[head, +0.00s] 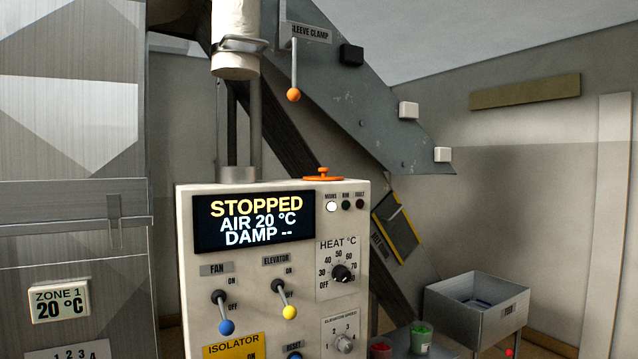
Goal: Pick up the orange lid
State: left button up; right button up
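The orange lid (323,175) lies flat on top of the beige control cabinet, near its back right corner. It is a shallow disc with a raised knob in the middle. Nothing touches it from above. Neither of my grippers shows in the head view.
The control cabinet (200,292) has a display, lamps, levers and dials on its front. A sleeve clamp lever (294,72) with an orange ball hangs above the lid. A sloping grey chute (372,100) runs behind. A metal bin (462,310) and a green container (421,336) stand low at right.

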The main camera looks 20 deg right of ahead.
aim_at(324, 174)
jog(key=l+u, duration=0.3)
jog(key=l, duration=2.5)
jog(key=i, duration=0.05)
